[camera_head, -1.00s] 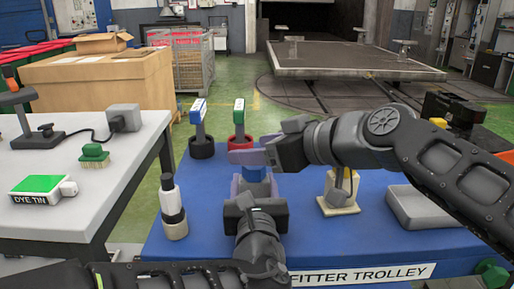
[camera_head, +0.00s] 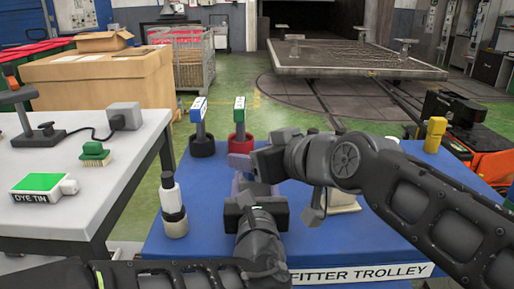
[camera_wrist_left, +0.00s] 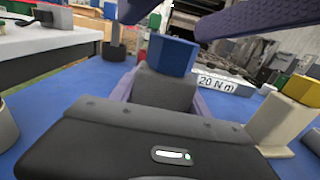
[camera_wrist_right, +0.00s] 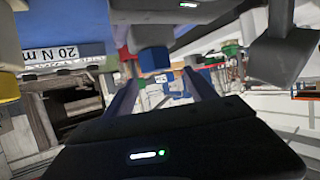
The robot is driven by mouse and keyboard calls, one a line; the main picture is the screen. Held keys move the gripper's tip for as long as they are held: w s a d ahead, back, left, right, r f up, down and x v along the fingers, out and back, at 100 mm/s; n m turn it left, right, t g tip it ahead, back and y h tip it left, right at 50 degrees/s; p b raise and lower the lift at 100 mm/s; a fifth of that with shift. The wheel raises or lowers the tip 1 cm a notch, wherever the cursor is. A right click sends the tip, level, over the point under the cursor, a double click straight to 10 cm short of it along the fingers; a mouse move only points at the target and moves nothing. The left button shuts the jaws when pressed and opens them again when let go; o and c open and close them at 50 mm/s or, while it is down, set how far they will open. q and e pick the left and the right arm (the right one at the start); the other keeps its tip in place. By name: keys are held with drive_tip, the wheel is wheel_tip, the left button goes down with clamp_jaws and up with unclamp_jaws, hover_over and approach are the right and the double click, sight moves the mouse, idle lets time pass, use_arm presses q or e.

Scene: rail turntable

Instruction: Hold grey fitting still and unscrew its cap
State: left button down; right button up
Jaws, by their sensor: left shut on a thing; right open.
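The grey fitting (camera_wrist_left: 165,88) stands upright between my left gripper's purple fingers, with its blue cap (camera_wrist_left: 172,54) on top. My left gripper (camera_head: 245,188) is shut on the fitting above the blue trolley. My right gripper (camera_head: 240,162) is open, its purple fingers spread beside and above the cap in the left wrist view. In the right wrist view the cap (camera_wrist_right: 153,58) shows between the open fingers, and I cannot tell whether they touch it. In the head view, my right wrist and the fingers hide the cap and fitting.
A black-and-white bottle (camera_head: 172,205) stands left on the trolley (camera_head: 205,250). Two upright tools sit in a black holder (camera_head: 202,147) and a red holder (camera_head: 241,144) behind. A cream stand (camera_head: 342,200) is partly hidden behind my right arm. A grey workbench (camera_head: 110,170) stands left.

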drive_tip(key=shift+f, duration=1.25)
clamp_jaws()
drive_tip(key=shift+r+n+y, duration=0.1)
drive_tip(key=shift+n+y, duration=0.2)
drive_tip(key=shift+a+n+g+y, duration=0.1)
drive_tip(key=shift+n+g+y, duration=0.2)
drive_tip(key=shift+g, duration=0.1)
drive_tip(key=n+g+y, duration=0.2)
drive_tip(key=n+g, duration=0.1)
drive_tip(key=shift+w+d+n+y, duration=0.2)
drive_tip(key=shift+d+n+y, duration=0.1)
drive_tip(key=shift+y, duration=0.1)
drive_tip(key=shift+n+g+y, duration=0.4)
drive_tip(key=shift+n+g, duration=0.3)
